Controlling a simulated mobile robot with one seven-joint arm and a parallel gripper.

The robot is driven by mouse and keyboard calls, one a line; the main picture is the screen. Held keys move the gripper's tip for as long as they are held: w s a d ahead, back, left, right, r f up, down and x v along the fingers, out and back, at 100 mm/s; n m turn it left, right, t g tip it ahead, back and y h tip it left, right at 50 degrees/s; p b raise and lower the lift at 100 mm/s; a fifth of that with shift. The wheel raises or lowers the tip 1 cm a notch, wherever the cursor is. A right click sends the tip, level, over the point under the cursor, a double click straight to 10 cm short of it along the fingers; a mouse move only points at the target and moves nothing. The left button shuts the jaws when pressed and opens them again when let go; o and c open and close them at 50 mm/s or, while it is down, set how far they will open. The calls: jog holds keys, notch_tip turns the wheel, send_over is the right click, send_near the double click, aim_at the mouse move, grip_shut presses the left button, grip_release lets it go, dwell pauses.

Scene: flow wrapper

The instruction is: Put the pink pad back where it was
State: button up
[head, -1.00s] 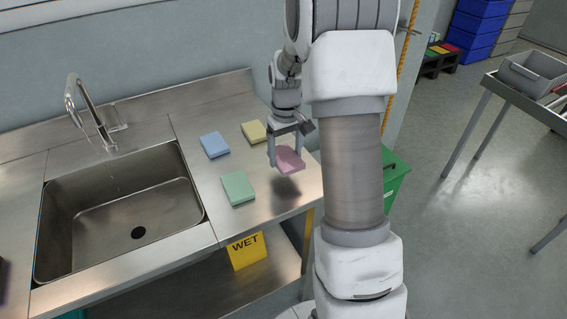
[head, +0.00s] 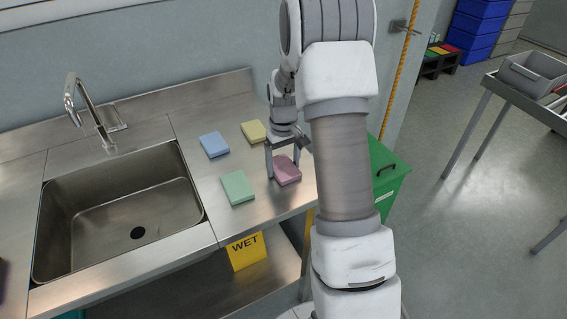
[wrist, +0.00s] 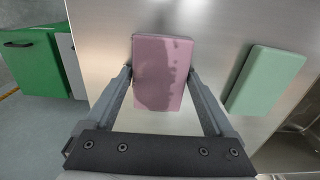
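The pink pad (head: 287,172) is at the right end of the steel counter, right of the green pad (head: 238,187). My gripper (head: 283,161) points down over it.
A blue pad (head: 214,145) and a yellow pad (head: 253,131) lie behind on the counter (head: 205,180). The sink (head: 120,225) is at left.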

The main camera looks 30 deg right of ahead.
aim_at(283, 167)
jog(key=shift+o, duration=0.5)
notch_tip(283, 167, up, 12)
jog(key=p, duration=0.1)
jog(key=s+a+r+t, duration=0.3)
jog(key=s+a+r, duration=0.5)
jog(key=s+r, duration=0.3)
jog(key=s+a+r+t, duration=0.1)
jog(key=s+a, duration=0.2)
jog(key=s, duration=0.4)
jog(key=s+a+r+t+p, duration=0.1)
jog(key=s+a, duration=0.2)
jog(key=s, duration=0.3)
jog(key=shift+s+a+r+t, duration=0.2)
jog(key=shift+s+t, duration=0.1)
jog(key=shift+s, duration=0.1)
